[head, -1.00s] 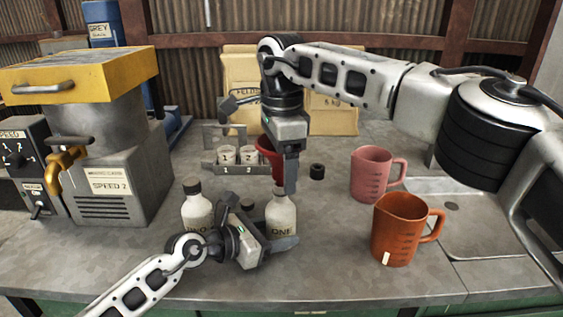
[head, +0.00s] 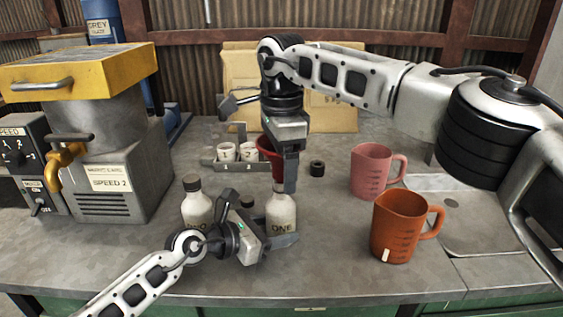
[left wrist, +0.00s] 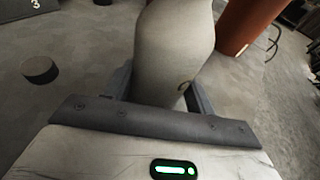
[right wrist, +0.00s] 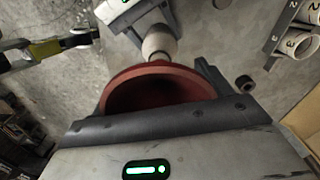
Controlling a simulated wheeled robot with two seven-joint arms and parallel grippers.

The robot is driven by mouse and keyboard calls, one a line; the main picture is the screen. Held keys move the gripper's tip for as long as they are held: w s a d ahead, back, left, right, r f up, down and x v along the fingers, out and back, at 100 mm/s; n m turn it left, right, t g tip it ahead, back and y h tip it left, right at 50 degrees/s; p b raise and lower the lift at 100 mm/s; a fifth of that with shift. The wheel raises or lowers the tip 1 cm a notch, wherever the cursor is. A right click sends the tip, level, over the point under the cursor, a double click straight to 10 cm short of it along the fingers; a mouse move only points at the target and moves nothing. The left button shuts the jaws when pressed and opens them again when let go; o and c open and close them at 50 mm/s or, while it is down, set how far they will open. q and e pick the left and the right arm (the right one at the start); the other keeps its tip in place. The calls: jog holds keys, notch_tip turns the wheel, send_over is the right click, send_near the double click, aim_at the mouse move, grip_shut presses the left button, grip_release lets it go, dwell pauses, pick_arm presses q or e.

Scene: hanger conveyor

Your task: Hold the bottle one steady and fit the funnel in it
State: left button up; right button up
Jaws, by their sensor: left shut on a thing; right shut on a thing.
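Bottle one (head: 281,214), pale with a "ONE" label, stands upright on the bench. My left gripper (head: 275,242) is shut around its lower body; the left wrist view shows the bottle (left wrist: 175,45) between the fingers. The red funnel (head: 266,147) is in my right gripper (head: 287,172), just above bottle one. In the right wrist view the funnel's wide rim (right wrist: 160,75) is close up, with the bottle (right wrist: 158,42) beyond it. The fingers hide the funnel's lower end in the head view, so I cannot tell whether it is inside the neck.
Bottle two (head: 197,207), with a dark cap, stands left of bottle one. A pink jug (head: 372,172) and an orange jug (head: 396,232) stand to the right. A rack of small cups (head: 232,164) is behind, and a black ring-like piece (head: 317,169) lies near it. A yellow-topped machine (head: 105,150) stands left.

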jog(key=shift+f, duration=0.4)
jog(key=o, duration=0.7)
jog(key=shift+c, duration=0.2)
jog(key=shift+o, duration=0.3)
jog(key=shift+o, duration=1)
notch_tip(320, 180, up, 12)
pick_arm(q)
jog(key=o, duration=0.8)
jog(key=shift+o, duration=0.2)
